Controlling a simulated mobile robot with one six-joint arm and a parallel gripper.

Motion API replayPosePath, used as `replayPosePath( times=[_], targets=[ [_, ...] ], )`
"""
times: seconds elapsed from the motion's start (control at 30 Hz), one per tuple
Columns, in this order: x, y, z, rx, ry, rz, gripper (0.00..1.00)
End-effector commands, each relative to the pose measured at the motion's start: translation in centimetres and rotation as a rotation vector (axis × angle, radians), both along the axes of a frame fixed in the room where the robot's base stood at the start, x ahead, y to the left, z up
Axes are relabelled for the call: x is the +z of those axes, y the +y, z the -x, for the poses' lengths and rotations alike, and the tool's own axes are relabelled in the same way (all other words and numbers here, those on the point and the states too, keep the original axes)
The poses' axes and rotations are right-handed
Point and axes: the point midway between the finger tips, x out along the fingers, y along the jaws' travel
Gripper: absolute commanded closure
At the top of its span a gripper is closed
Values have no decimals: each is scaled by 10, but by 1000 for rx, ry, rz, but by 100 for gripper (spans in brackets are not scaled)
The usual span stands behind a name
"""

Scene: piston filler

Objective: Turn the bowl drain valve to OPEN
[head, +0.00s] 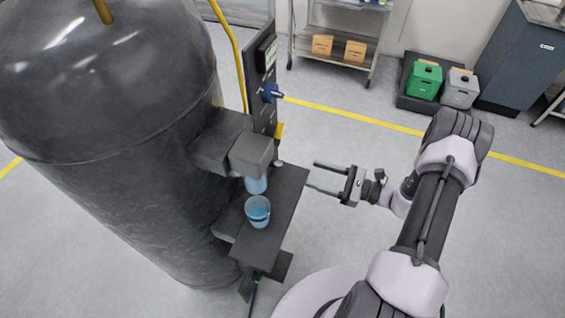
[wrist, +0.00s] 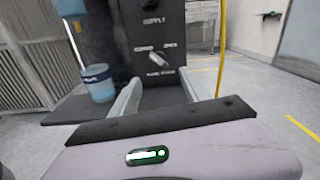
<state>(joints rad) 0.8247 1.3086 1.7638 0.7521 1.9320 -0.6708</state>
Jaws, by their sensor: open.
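The drain valve is a small pale lever (wrist: 157,59) on the dark upright panel (wrist: 143,22) in the wrist view. It sits slanted below and between two small labels, with another label beneath; their lettering is mostly too blurred to read. A small silver part (head: 279,162) low on the panel in the head view may be the same valve. My gripper (head: 312,175) is open and empty, to the right of the filler's dark shelf. In the wrist view its two fingers (wrist: 160,78) point toward the panel, either side of the lever and apart from it.
A blue-filled cup (head: 258,212) stands on the shelf (head: 272,236) under the nozzle block (head: 252,152); it also shows left of my fingers in the wrist view (wrist: 99,84). A blue knob (head: 270,92) juts from the panel higher up. The large dark tank (head: 110,130) fills the left.

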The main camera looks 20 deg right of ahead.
Motion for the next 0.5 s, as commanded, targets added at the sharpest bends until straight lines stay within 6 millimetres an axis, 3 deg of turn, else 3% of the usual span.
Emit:
replayPosePath(
  times=[0.2, 0.5],
  targets=[
    [-2, 56, -38, 8, 1, 2, 46],
    [-1, 92, -66, 4, 2, 1, 46]
  ],
)
